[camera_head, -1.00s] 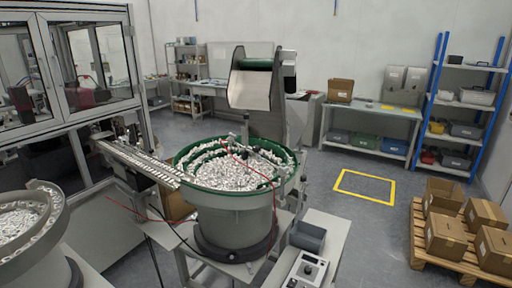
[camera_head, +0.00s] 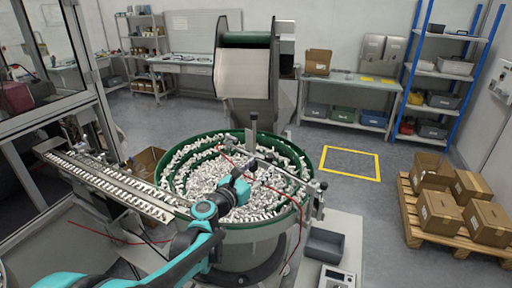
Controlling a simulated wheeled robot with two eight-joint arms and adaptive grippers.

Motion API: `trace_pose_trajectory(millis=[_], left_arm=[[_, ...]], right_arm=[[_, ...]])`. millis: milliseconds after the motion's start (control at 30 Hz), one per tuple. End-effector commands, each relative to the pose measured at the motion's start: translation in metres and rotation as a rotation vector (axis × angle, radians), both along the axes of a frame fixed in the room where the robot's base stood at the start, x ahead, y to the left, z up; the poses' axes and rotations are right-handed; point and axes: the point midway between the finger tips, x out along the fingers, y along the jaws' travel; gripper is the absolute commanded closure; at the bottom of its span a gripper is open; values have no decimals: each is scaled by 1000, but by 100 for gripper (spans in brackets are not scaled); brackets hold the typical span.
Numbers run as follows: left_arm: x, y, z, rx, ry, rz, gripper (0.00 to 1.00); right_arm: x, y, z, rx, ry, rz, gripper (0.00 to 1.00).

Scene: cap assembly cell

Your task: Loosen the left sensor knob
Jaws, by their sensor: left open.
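The large feeder bowl (camera_head: 178,205) has a green rim and is full of small white-grey caps. A metal sensor bar (camera_head: 285,172) crosses over the bowl with thin red cables on it. An upright post (camera_head: 254,128) stands at its far end and a small clamp (camera_head: 318,186) sits at the right rim. The left sensor knob is too small to tell apart. My left gripper (camera_head: 248,179) is above the caps near the middle of the bowl, beside the sensor bar; it is open and appears empty. My teal and dark left arm partly hides the bowl's near left side. My right gripper is not in view.
A slotted metal track (camera_head: 115,187) runs from the bowl to the left. A hopper (camera_head: 245,75) stands behind the bowl. A grey bin (camera_head: 324,243) and a control box (camera_head: 337,278) sit at the right front. A pallet (camera_head: 407,205) with cardboard boxes is at the right.

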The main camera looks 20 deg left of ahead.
Motion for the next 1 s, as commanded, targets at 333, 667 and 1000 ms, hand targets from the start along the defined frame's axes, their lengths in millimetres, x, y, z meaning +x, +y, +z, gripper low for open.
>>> trace_pose_trajectory(millis=[333, 667, 1000], left_arm=[[46, -8, -2, -32, 0, 6, 48], [77, -16, 0, -30, -1, 6, 48], [77, -16, 1, -29, 0, 6, 74]], right_arm=[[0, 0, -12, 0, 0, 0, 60], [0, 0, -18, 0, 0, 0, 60], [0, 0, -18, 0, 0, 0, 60]])
